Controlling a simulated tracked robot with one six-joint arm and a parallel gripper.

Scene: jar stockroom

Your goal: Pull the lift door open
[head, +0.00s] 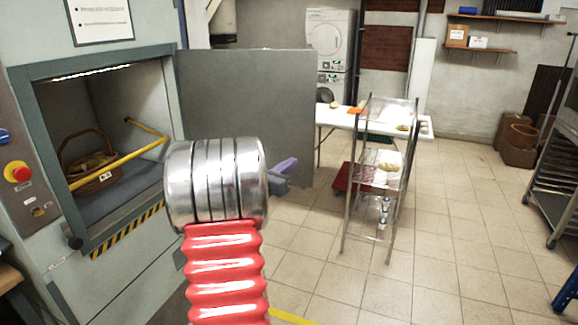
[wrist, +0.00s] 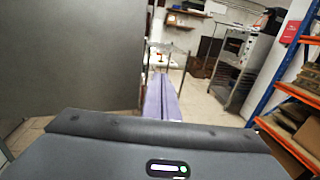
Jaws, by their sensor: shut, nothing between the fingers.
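The lift door (head: 245,95) is a flat grey panel. It stands swung wide open to the right of the lift opening (head: 100,130). In the wrist view the door (wrist: 65,50) fills the left side. My gripper (head: 286,166) has purple fingers, and in the head view it shows in front of the door's lower right part. In the wrist view my gripper (wrist: 161,98) is shut and empty, beside the door's free edge. Whether it touches the door I cannot tell. My arm hides the door's lower left part; no door handle shows.
Inside the lift are a wicker basket (head: 92,178) and a yellow bar (head: 120,163). A wire shelf trolley (head: 347,200) stands right of the door, before a white table (head: 335,119). Tiled floor (head: 460,230) is clear further right. An orange-and-blue rack (wrist: 285,88) is at the right.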

